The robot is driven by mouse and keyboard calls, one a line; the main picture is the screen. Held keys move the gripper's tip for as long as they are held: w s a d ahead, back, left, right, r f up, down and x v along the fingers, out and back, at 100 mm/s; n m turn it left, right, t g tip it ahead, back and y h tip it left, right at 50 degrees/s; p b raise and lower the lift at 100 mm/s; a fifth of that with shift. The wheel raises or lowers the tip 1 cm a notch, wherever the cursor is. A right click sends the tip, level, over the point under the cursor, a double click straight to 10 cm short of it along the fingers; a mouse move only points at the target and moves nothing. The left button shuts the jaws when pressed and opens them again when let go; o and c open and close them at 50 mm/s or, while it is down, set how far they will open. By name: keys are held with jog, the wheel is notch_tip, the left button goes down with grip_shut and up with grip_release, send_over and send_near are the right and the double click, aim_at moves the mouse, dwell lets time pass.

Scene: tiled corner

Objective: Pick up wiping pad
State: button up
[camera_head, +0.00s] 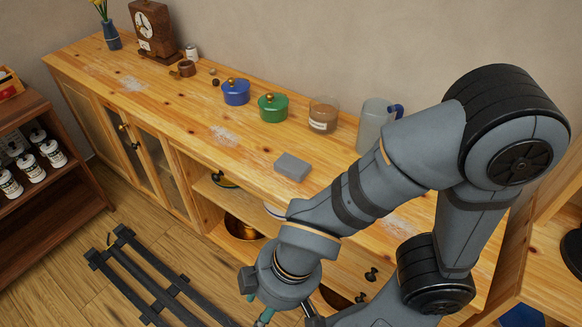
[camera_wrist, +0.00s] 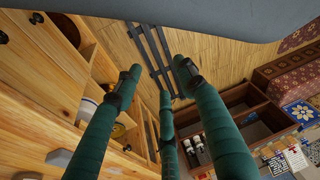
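The wiping pad is probably the small grey block (camera_head: 292,167) lying flat on the wooden counter (camera_head: 250,148), near its front edge. It also shows in the wrist view (camera_wrist: 57,158) at the lower left, partly behind a finger. My gripper (camera_wrist: 160,78) has three green fingers, spread apart with nothing between them. In the head view, my gripper is at the bottom edge, mostly cut off, in front of the counter and away from the pad. My arm hides part of the counter to the pad's right.
Blue (camera_head: 236,92) and green (camera_head: 273,107) lidded pots, a brown jar (camera_head: 323,115) and a pitcher (camera_head: 374,125) stand behind the pad. Whitish smears (camera_head: 224,135) mark the counter. Open shelves lie below. A black slatted rack (camera_head: 150,280) is on the floor.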

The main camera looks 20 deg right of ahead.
jog(key=shift+o, duration=1)
jog(key=o, duration=1.1)
jog(key=shift+o, duration=0.4)
